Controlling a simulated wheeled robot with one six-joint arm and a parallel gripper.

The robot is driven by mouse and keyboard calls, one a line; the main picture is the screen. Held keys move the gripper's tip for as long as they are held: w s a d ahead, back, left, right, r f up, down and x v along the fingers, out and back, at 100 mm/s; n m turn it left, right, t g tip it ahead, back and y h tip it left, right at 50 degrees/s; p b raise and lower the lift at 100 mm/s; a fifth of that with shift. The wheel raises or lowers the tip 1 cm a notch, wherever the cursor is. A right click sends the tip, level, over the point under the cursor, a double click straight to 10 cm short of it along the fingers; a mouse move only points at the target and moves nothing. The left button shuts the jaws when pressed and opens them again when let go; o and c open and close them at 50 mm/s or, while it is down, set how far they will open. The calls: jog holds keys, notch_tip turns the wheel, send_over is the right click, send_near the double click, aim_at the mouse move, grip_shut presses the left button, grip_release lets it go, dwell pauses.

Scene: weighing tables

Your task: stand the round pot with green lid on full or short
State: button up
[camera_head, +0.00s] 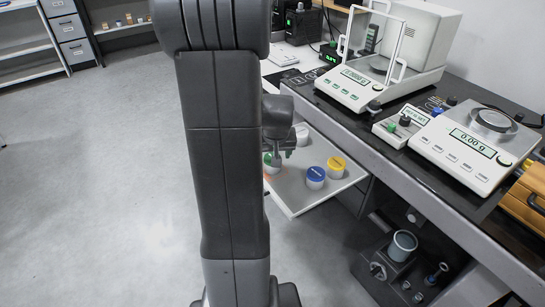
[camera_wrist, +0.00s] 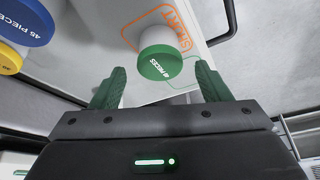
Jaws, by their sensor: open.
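The round pot with the green lid (camera_wrist: 162,64) is in the middle of the wrist view, its lid facing the camera and its white body behind. My gripper (camera_wrist: 160,88) is open, with a green finger on each side just short of the lid, and nothing is between the fingertips. In the head view the green-lidded pot (camera_head: 273,168) is on the pull-out tray (camera_head: 292,207), partly hidden by my arm. My gripper (camera_head: 281,151) is just above it there.
A blue-lidded pot (camera_head: 315,178) and a yellow-lidded pot (camera_head: 336,167) stand to the right on the tray. A white pot (camera_head: 301,134) is behind. The dark bench (camera_head: 440,188) holds an enclosed balance (camera_head: 365,84) and an open scale (camera_head: 465,150) reading 0.00 g. Open floor lies left.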

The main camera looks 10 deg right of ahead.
jog(key=p+v, duration=0.1)
jog(key=v, duration=0.6)
jog(key=shift+s+r, duration=0.2)
jog(key=shift+r, duration=0.15)
jog(key=b+x, duration=0.2)
jog(key=x, duration=1)
jog(key=shift+f, duration=0.4)
notch_tip(320, 180, up, 2)
jog(key=shift+w+r, duration=0.1)
jog(key=shift+r, duration=0.55)
